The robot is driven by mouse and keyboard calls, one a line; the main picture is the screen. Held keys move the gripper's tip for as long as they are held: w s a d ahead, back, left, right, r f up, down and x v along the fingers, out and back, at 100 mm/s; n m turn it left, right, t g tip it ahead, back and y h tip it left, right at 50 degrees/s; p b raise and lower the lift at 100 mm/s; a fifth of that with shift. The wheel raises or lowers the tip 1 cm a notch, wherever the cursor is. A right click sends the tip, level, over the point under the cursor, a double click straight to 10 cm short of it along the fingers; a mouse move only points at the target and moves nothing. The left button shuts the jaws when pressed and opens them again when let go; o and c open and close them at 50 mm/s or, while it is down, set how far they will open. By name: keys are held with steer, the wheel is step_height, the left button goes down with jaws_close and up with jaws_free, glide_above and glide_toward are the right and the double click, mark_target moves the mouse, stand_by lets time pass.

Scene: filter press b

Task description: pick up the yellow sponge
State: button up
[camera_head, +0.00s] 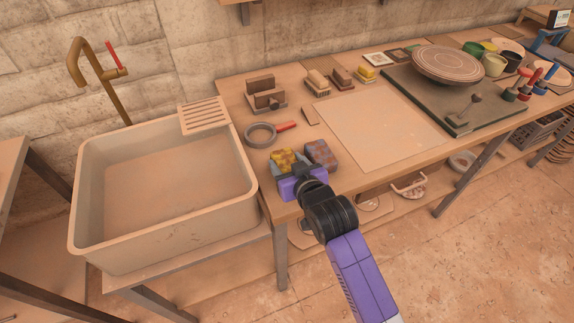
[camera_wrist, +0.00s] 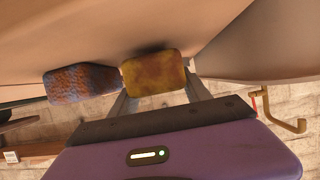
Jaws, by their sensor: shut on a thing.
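The yellow sponge (camera_head: 283,160) is at the near left corner of the worktable, beside the sink. In the wrist view the yellow sponge (camera_wrist: 153,75) sits between the two fingers of my gripper (camera_wrist: 158,92). My gripper (camera_head: 293,172) is shut on it, reaching in from the front edge of the table. Part of the sponge is hidden behind the gripper in the head view. I cannot tell whether the sponge still touches the table.
A reddish-grey sponge (camera_head: 321,154) lies just right of the yellow one; it also shows in the wrist view (camera_wrist: 80,83). The sink (camera_head: 250,205) stands at the left. A pale board (camera_head: 375,128) lies flat to the right.

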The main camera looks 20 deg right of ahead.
mark_target(287, 162)
step_height(287, 162, up, 19)
stand_by(0.4)
stand_by(1.0)
